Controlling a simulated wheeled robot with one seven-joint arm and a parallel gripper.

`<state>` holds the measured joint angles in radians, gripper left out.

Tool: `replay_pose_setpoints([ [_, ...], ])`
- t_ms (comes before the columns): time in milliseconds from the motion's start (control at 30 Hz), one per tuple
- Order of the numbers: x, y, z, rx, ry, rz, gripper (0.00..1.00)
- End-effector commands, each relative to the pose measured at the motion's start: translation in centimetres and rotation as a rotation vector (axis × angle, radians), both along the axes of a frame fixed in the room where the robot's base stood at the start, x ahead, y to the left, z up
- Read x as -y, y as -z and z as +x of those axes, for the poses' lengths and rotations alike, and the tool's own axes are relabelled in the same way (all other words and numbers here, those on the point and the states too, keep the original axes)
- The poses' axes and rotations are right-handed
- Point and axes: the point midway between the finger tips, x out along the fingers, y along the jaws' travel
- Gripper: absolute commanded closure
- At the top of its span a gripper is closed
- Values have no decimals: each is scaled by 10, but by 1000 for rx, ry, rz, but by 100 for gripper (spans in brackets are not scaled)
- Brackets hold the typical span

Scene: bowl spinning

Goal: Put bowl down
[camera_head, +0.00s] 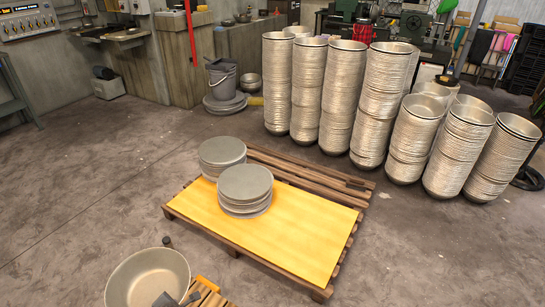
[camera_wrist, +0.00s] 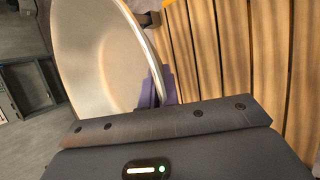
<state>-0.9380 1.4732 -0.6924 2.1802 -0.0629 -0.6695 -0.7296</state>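A wide, shiny metal bowl (camera_head: 148,275) is at the bottom left of the head view, its open side showing. In the wrist view the bowl (camera_wrist: 95,55) fills the upper left, tilted in the picture. My gripper (camera_head: 178,299) is at the bowl's near right rim, partly cut off by the frame's lower edge. In the wrist view my gripper's purple-grey fingers (camera_wrist: 158,88) are closed on the bowl's rim. The bowl's underside is hidden, so I cannot tell whether it touches anything below.
Wooden slats (camera_head: 212,298) lie right beside the bowl; they also show in the wrist view (camera_wrist: 232,55). A pallet with a yellow top (camera_head: 285,243) bears two stacks of grey discs (camera_head: 245,185). Tall bowl stacks (camera_head: 380,95) stand behind. The floor at left is clear.

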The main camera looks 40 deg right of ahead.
Motion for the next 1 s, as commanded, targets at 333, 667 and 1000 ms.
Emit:
replay_pose_setpoints([
  [333, 22, -63, -5, 0, -172, -3, 100],
  [667, 37, -112, -20, 0, -324, -2, 100],
  [1000, 43, -134, -34, 2, -411, -1, 100],
])
